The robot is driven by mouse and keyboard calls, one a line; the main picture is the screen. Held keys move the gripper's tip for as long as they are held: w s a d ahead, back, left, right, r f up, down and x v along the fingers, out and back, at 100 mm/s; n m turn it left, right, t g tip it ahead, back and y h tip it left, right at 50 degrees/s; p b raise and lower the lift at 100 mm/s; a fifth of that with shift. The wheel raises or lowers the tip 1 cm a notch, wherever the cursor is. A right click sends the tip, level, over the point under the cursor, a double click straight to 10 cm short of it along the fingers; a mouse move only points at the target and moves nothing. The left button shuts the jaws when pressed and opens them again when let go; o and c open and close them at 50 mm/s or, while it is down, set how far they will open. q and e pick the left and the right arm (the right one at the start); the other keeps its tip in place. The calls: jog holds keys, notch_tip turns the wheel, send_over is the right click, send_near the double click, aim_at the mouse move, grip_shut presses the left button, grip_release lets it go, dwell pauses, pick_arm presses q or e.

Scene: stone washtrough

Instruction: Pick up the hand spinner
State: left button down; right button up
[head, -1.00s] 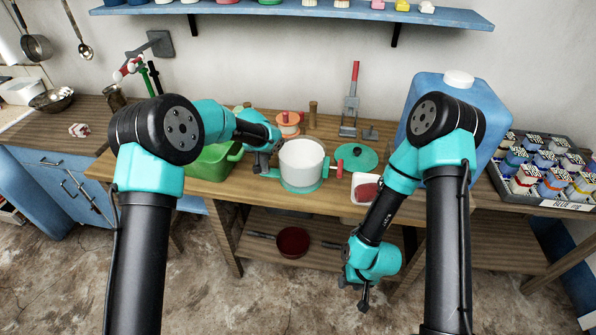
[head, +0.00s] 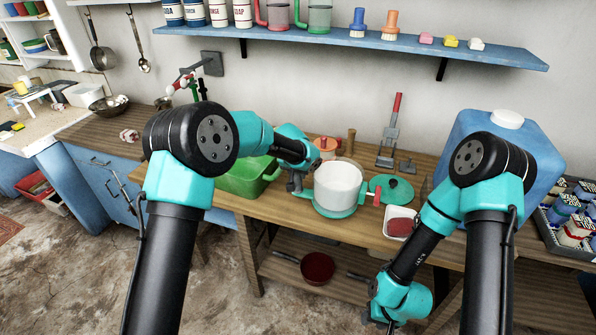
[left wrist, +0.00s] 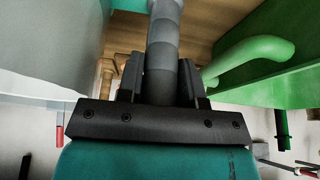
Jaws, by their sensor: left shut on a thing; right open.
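The hand spinner is the white tub (head: 338,184) on a teal base with a red-ended crank at its right side. It stands upright on the wooden bench. My left gripper (head: 296,181) is at the spinner's left side. In the left wrist view my left gripper (left wrist: 160,80) is shut around a grey ribbed bar (left wrist: 162,50), which appears to be the spinner's handle. The tub's pale wall (left wrist: 45,45) fills the left of that view. My right gripper (head: 378,318) hangs low in front of the bench, empty; its fingers are barely visible at the bottom edge.
A green basin (head: 246,180) stands close left of my left gripper. A green lid (head: 393,188), a white tray (head: 401,222) with red content and an orange-topped jar (head: 326,146) surround the spinner. A large blue canister (head: 541,160) stands right. A red pan (head: 318,268) sits on the lower shelf.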

pick_arm(q)
jog(key=s+r, duration=0.1)
jog(key=s, duration=1.3)
jog(key=shift+r, duration=0.2)
